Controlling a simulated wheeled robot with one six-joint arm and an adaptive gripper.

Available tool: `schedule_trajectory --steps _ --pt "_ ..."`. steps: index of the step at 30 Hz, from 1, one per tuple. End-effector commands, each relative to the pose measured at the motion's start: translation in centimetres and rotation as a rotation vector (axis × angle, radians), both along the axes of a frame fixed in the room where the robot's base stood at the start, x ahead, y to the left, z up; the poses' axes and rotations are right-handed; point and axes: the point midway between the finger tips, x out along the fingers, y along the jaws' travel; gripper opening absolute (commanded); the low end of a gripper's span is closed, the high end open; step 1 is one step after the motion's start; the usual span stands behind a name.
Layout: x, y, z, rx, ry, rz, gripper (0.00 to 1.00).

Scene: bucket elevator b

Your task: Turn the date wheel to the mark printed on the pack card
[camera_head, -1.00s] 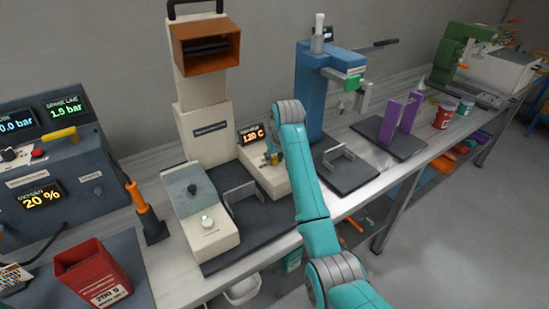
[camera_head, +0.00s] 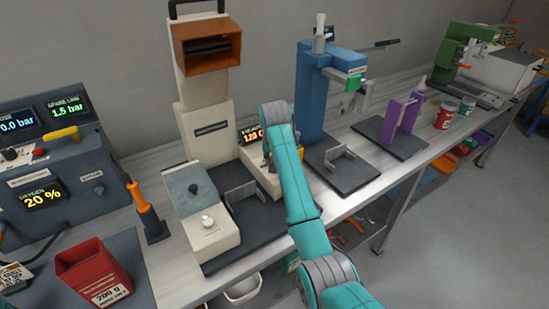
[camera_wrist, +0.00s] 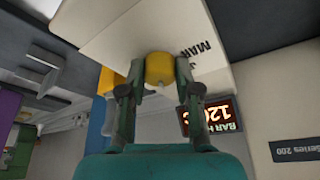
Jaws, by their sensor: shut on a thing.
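A yellow round knob (camera_wrist: 159,66), which looks like the date wheel, sits on a pale panel with dark letters, "MAR" among them, in the wrist view. My gripper (camera_wrist: 157,82) is shut on this knob, one finger on each side. Which mark the wheel points at is not readable. In the head view my gripper (camera_head: 267,153) is at the pale unit of the sealer, mostly hidden by my arm. A small printed card (camera_head: 14,278) lies at the far left. Its text is too blurred to read, and I cannot tell whether it is the pack card.
A lit display (camera_wrist: 210,117) reading 120 is close to my gripper. The tall white sealer (camera_head: 209,133) stands behind, with a pale control box (camera_head: 205,232) to the left. A blue press (camera_head: 312,100) stands right. A red bin (camera_head: 93,270) is at the front left.

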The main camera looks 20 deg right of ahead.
Motion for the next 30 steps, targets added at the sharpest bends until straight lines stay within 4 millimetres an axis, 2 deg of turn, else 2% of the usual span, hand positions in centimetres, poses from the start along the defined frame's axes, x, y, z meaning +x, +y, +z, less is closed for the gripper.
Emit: schedule_trajectory --steps 5,6,9,20,23,30 --pt "0.0 0.0 0.0 -0.001 -0.001 0.001 0.0" --pt "0.0 0.0 0.0 0.0 -0.001 0.001 0.38" --pt "0.0 0.0 0.0 0.0 -0.001 0.001 0.57" --pt "-0.1 0.0 0.3 0.0 -0.001 0.001 0.57" --pt "-0.4 0.1 1.3 -0.001 -0.003 0.002 0.57" --pt "-2.0 0.6 5.5 0.0 -0.004 0.003 0.57"
